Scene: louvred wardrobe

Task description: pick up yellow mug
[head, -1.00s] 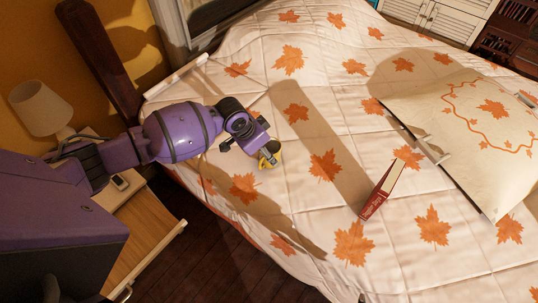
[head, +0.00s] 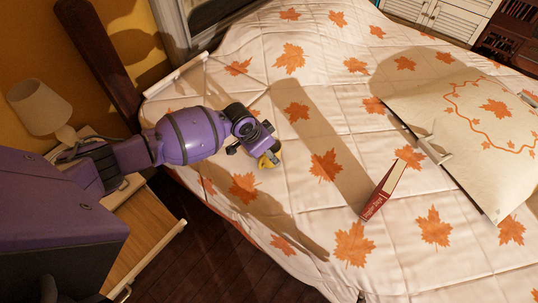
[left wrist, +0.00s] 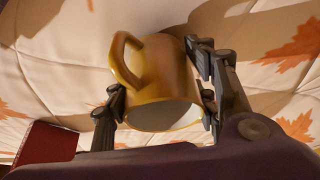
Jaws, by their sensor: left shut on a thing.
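The yellow mug (left wrist: 163,75) is between the two fingers of my left gripper (left wrist: 160,100) in the left wrist view. The gripper is shut on it, one finger on each side. The mug's handle is at its upper left and its open rim faces the bottom of that view. In the head view the mug (head: 271,158) is a small yellow patch, mostly hidden by my left gripper (head: 266,154), over the bed's left part. I cannot tell whether the mug touches the quilt. My right gripper is not in view.
A wooden nightstand (head: 142,240) with a lamp (head: 40,107) is at the left. The quilt between mug and book is clear.

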